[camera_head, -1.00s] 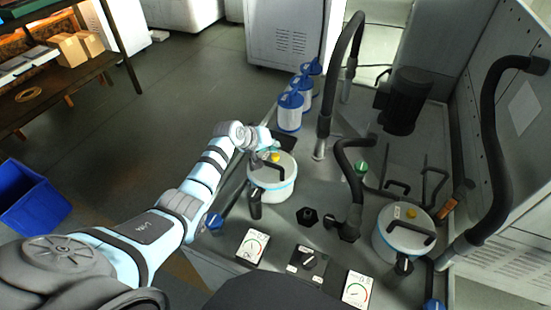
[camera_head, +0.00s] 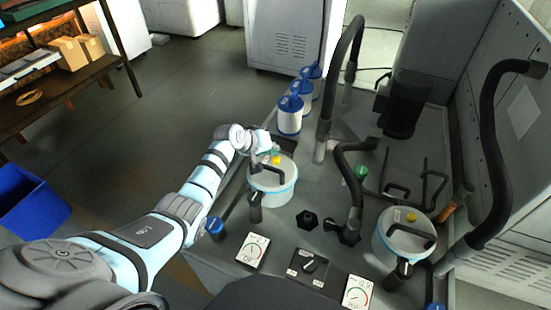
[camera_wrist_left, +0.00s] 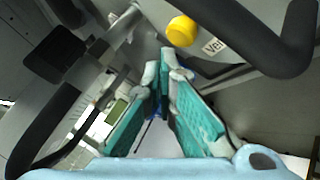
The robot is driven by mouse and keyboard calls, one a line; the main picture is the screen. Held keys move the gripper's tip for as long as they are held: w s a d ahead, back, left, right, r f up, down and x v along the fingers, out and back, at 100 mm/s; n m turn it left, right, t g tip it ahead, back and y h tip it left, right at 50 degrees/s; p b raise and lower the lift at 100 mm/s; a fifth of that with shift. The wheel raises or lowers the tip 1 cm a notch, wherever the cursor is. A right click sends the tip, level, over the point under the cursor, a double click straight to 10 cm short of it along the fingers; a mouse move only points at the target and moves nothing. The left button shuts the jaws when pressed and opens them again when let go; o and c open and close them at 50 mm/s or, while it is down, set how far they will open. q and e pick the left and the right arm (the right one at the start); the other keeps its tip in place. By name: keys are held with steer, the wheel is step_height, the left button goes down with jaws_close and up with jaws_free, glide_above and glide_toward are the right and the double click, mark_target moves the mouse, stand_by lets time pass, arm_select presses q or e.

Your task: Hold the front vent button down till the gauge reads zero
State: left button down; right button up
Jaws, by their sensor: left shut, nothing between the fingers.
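A yellow button (camera_head: 276,160) sits on the lid of the left white pot (camera_head: 271,187); a second yellow button (camera_head: 411,216) is on the right pot (camera_head: 388,240). My left gripper (camera_head: 273,148) is at the far edge of the left pot's lid, close to its button. In the left wrist view a yellow button (camera_wrist_left: 182,31), with a partly hidden label beside it, lies just beyond my shut, empty fingertips (camera_wrist_left: 164,72). Contact is not visible. The left gauge (camera_head: 252,250) and right gauge (camera_head: 357,292) are on the near panel; their readings are too small to tell. My right gripper is out of view.
A black lid handle (camera_wrist_left: 260,35) is close to the fingers in the left wrist view. Thick black hoses (camera_head: 340,75) rise behind the pots. Several blue-topped canisters (camera_head: 290,115) line the bench's left side. A black knob (camera_head: 309,264) is between the gauges.

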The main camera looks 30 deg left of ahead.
arm_select(q)
steer(key=shift+f, duration=0.15)
steer(key=shift+f, duration=0.25)
steer(key=shift+f+b, duration=0.6)
stand_by(0.8)
steer(key=shift+s+r, duration=0.1)
stand_by(2.2)
steer(key=shift+r+p, duration=0.9)
steer(key=shift+p, duration=0.1)
step_height(320, 180, up, 5)
steer(key=p, duration=0.5)
steer(key=shift+r, duration=0.1)
